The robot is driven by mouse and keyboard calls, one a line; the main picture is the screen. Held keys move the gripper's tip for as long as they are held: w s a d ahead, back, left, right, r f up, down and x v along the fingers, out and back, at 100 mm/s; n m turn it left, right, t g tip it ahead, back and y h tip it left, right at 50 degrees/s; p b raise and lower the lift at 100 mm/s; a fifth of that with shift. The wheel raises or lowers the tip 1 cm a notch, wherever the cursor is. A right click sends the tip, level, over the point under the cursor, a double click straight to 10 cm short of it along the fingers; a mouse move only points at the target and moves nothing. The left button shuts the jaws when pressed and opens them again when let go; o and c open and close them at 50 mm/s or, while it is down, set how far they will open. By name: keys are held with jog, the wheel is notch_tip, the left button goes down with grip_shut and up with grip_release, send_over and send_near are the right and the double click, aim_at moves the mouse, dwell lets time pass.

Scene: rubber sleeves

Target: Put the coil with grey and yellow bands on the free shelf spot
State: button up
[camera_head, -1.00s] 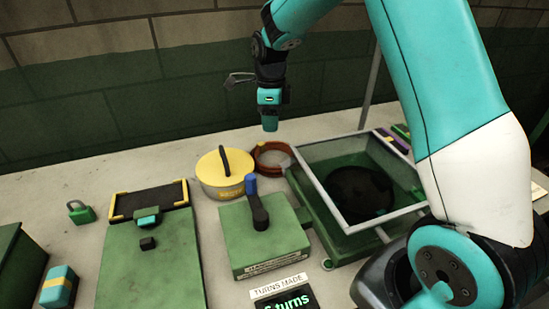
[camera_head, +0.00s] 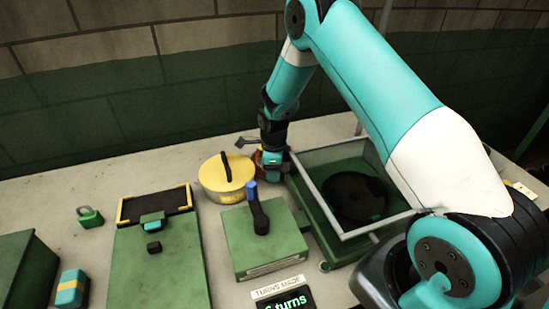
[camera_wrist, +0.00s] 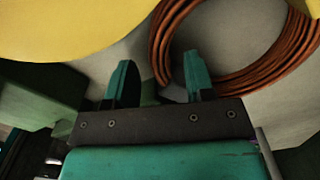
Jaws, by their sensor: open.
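A copper-brown wire coil (camera_wrist: 262,86) lies on the bench beside the yellow round tin; in the head view only a sliver of it (camera_head: 257,157) shows behind my gripper. No grey or yellow bands can be made out on its visible part. My gripper (camera_wrist: 160,72) is open and points down at the coil. In the wrist view, the coil's left side runs between the two fingers, with the right finger over the ring's inside. I cannot tell how far above the bench the fingertips are. In the head view my gripper (camera_head: 272,162) hides most of the coil. No shelf spot can be recognised.
The yellow tin (camera_head: 225,192) stands close left of my gripper. A green crank box (camera_head: 262,238) is in front, and a grey-framed green tray (camera_head: 345,226) is close on the right. A green padlock (camera_head: 90,217) lies far left. The wall is behind.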

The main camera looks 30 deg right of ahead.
jog(key=shift+f, duration=0.55)
grip_shut()
jog(key=shift+r, duration=0.1)
jog(key=shift+w, duration=0.1)
